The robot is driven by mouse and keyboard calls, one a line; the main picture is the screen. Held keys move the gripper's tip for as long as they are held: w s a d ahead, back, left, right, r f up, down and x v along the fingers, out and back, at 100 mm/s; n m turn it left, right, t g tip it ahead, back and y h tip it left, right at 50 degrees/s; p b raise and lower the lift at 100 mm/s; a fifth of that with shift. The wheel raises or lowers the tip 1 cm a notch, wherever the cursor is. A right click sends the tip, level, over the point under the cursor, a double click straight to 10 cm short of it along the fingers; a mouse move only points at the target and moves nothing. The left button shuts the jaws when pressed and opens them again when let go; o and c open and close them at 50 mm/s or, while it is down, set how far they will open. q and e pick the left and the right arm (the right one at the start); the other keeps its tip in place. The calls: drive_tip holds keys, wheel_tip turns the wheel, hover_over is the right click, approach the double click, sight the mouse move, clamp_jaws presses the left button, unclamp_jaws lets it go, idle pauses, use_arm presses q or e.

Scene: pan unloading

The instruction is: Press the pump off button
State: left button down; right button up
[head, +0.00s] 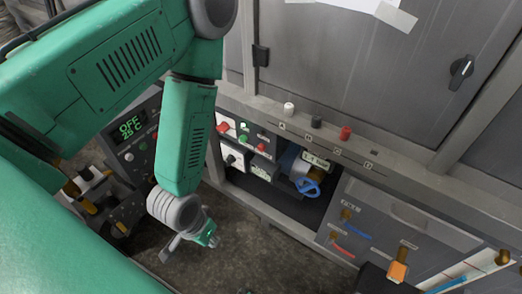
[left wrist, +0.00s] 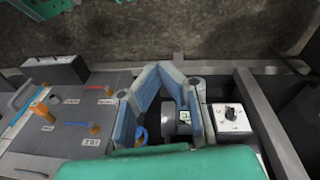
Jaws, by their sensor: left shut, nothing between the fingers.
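A dark panel with small buttons stands in the middle of the head view, just right of my left forearm. It carries a red switch (head: 222,127), a green button (head: 242,138) and a small red button (head: 261,147). I cannot read their labels, so I cannot tell which is the pump off button. My left gripper (head: 209,238) is shut and empty, below and in front of this panel and apart from it. Its blue-grey fingers fill the middle of the left wrist view (left wrist: 165,80). My right gripper is not in view.
A white box with a dark knob (head: 235,158) sits below the buttons. A blue-handled valve (head: 308,186) is in the recess to its right. A grey panel (head: 405,215) with coloured handles stands further right. A display reading OFF (head: 130,127) is at left.

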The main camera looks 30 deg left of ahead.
sight(261, 148)
use_arm(q)
drive_tip(key=w+a+n+t+b, duration=0.2)
drive_tip(key=w+n+t, duration=0.1)
drive_tip(key=w, duration=1.2)
drive_tip(key=w+a+f+n+t+h+b, duration=0.1)
drive_tip(key=w+a+n+t+b, duration=0.2)
drive_tip(key=w, duration=1.1)
drive_tip(key=shift+w+n+t+b, duration=0.35)
drive_tip(key=shift+n+t, duration=0.15)
drive_tip(key=shift+n, duration=0.6)
drive_tip(key=shift+f, duration=0.1)
drive_tip(key=shift+d, duration=0.1)
drive_tip(key=shift+w, duration=0.1)
drive_tip(key=shift+w, duration=0.25)
